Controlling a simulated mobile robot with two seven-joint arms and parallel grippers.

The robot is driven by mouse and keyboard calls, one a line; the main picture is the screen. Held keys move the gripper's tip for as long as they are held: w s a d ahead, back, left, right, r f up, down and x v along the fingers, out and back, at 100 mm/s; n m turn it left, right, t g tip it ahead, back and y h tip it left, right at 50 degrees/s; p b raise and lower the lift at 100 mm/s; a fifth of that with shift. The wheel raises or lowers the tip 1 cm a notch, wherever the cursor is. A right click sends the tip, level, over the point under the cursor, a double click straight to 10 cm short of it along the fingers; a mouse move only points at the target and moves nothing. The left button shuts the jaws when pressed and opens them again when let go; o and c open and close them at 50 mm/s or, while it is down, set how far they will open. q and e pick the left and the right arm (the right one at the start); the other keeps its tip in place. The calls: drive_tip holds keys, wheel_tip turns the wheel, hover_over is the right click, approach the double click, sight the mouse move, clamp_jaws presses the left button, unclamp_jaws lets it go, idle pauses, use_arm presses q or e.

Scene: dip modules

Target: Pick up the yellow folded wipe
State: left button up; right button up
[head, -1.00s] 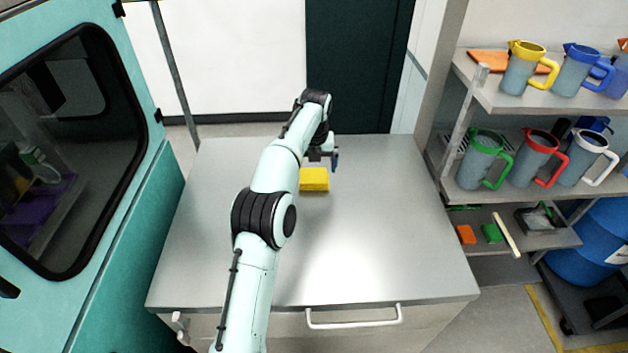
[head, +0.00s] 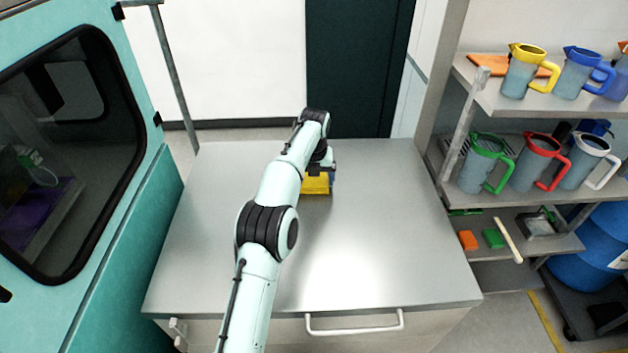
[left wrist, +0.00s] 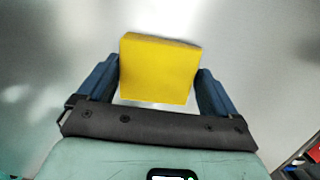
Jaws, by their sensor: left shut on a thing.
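The yellow folded wipe (head: 316,185) is a thick yellow block on the steel table top, partly hidden behind my arm in the head view. In the left wrist view the wipe (left wrist: 158,68) sits between the two blue fingers. My left gripper (head: 320,178) has come down over the wipe, and its fingers in the left wrist view (left wrist: 158,85) are shut on it, one on each side. Whether the wipe still touches the table cannot be told. My right gripper is not in view.
The steel table top (head: 390,240) is otherwise clear. A teal cabinet (head: 130,220) with a dark window stands at the left. At the right a shelf rack (head: 500,205) holds several jugs with coloured handles, and a blue drum (head: 600,245) stands beside it.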

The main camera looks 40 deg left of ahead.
sight(314, 179)
use_arm(q)
drive_tip(key=r+p, duration=0.2)
drive_tip(key=r, duration=0.6)
drive_tip(key=shift+w+r+p, duration=0.2)
drive_tip(key=shift+p, duration=0.1)
drive_tip(key=shift+w+r, duration=0.1)
drive_tip(key=shift+w, duration=0.05)
drive_tip(key=shift+r, duration=0.2)
drive_tip(key=shift+s+r, duration=0.4)
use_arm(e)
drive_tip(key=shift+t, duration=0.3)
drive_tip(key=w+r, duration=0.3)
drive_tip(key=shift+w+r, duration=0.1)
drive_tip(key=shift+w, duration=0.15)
use_arm(q)
drive_tip(key=o, duration=0.4)
drive_tip(key=shift+w, duration=0.15)
drive_tip(key=c, duration=0.3)
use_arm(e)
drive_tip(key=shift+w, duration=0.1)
